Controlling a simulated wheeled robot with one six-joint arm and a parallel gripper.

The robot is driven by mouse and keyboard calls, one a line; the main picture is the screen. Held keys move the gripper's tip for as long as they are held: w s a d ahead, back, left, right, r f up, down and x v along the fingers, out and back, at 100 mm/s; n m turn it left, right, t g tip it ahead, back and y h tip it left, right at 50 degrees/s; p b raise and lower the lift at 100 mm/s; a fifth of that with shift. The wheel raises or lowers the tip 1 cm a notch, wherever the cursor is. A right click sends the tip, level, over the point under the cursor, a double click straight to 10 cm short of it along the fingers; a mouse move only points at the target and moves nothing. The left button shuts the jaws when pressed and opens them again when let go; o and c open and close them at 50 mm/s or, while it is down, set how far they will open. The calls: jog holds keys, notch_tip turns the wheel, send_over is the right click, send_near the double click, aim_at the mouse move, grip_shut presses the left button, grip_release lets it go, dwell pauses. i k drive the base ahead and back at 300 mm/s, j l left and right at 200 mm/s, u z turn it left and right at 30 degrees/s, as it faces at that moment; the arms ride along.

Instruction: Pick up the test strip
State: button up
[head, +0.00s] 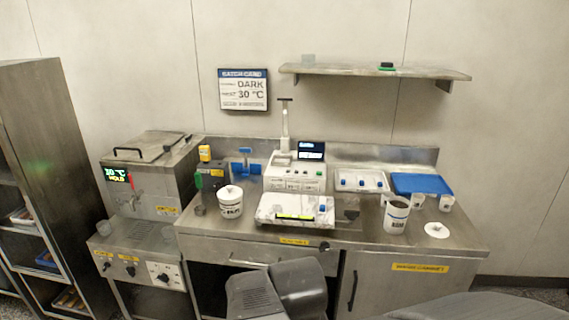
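I cannot make out a test strip with certainty. A white tray (350,183) on the counter holds small white pieces with blue marks, too small to identify. Grey parts of my arm show at the bottom of the view. My gripper's fingers cannot be seen.
A white instrument (296,178) with a small screen stands behind the slab. White tubs stand left (230,205) and right (396,215), a white lid (436,230) beside the latter. A heated tank (150,178) stands left. A wall shelf (375,71) overhangs the counter.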

aim_at(322, 201)
jog(key=z, duration=1.15)
jog(key=i+j+u, duration=0.1)
jog(key=i+u, duration=0.6)
jog(key=u, duration=0.15)
jog(key=i+l+u, duration=0.2)
jog(key=i+u, duration=0.2)
